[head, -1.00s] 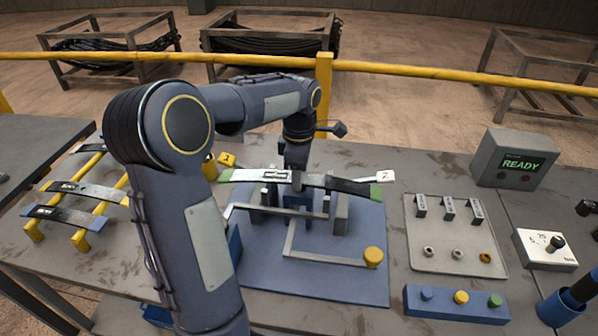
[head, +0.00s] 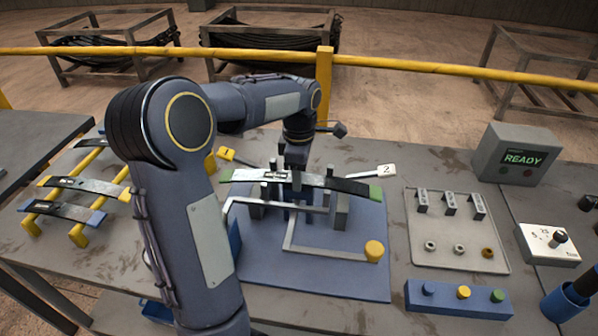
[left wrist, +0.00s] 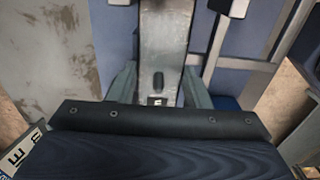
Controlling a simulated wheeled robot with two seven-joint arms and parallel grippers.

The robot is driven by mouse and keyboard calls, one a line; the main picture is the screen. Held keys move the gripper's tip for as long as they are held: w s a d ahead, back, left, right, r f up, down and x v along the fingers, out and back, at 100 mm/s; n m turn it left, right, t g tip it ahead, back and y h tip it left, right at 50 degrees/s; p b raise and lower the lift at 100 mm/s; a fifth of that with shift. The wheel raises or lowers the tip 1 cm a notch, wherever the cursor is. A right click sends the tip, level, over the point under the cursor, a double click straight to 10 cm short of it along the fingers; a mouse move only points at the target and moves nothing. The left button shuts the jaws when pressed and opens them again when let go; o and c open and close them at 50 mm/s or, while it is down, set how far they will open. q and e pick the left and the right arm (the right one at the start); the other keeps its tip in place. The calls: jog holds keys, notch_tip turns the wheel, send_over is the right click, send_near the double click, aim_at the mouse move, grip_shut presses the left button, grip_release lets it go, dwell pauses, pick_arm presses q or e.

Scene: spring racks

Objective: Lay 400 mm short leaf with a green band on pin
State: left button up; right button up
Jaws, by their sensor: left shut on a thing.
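The short dark leaf with green ends (head: 345,184) lies across above the grey clamp fixture (head: 341,211) on the blue base plate (head: 320,278). My left gripper (head: 297,180) is shut on the leaf near its middle. The pin cannot be made out clearly in the head view. Whether the leaf touches the fixture cannot be told. My right gripper is not in view.
Other leaves, one with blue ends (head: 65,211), lie on a yellow rack (head: 78,236) at left. A yellow-knobbed lever (head: 374,250) is at the plate's front right. At right are a parts tray (head: 458,262), a button box (head: 458,300) and a READY box (head: 520,155).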

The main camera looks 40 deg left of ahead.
pick_arm(q)
jog(key=shift+r, duration=0.1)
jog(key=o, duration=1.1)
jog(key=shift+o, duration=0.8)
jog(key=o, duration=0.4)
jog(key=shift+r+p, duration=3.15)
jog(key=shift+r, duration=0.35)
jog(key=shift+f, duration=0.1)
